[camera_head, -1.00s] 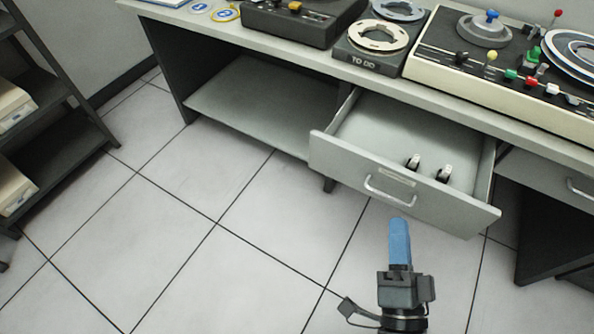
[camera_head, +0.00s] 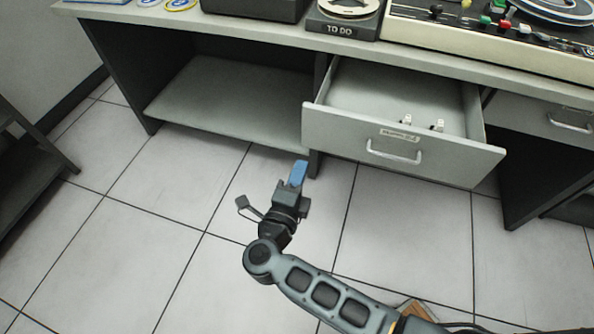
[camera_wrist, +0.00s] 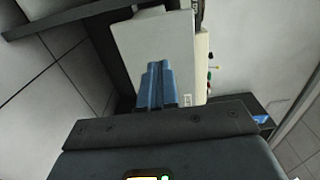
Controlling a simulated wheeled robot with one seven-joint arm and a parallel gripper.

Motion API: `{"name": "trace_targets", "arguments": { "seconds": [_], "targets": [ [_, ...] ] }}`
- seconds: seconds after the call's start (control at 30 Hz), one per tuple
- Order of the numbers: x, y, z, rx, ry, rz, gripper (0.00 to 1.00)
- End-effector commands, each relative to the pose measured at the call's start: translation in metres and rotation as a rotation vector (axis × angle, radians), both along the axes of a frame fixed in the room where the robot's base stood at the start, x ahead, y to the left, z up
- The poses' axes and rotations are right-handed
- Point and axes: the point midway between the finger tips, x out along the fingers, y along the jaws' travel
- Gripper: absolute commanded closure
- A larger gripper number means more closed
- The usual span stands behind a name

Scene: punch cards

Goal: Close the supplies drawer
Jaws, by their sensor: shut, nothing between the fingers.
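The supplies drawer (camera_head: 345,137) is pulled out from under the desk in the head view. It has a grey front with a label and a silver handle (camera_head: 394,155). Two small dark and white items (camera_head: 437,126) lie inside it. My gripper (camera_head: 299,170), with blue fingers, is shut and empty. In the head view it appears just left of and below the drawer front's left end; I cannot see any contact. The blue fingers show in the wrist view (camera_wrist: 158,85), in front of a pale panel (camera_wrist: 152,45) that I cannot name for sure.
The desk (camera_head: 230,28) carries a "TO DO" tray (camera_head: 340,29) and a console with coloured knobs (camera_head: 450,38). An open shelf (camera_head: 225,98) is left of the drawer. Another drawer (camera_head: 548,120) is at right, shut.

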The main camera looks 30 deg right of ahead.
Motion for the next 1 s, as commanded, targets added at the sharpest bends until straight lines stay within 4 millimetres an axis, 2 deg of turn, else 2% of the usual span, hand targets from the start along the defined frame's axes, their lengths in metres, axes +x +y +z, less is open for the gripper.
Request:
{"name": "trace_targets", "arguments": {
  "seconds": [0.3, 0.5, 0.7, 1.0],
  "targets": [
    [0.039, -0.051, 0.001, -0.001, -0.001, -0.004, 1.00],
    [0.057, -0.075, 0.000, 0.000, 0.000, -0.002, 1.00],
    [0.066, -0.085, 0.000, -0.001, -0.001, 0.000, 1.00],
    [0.067, -0.086, 0.000, -0.001, -0.001, 0.001, 1.00]
  ]
}}
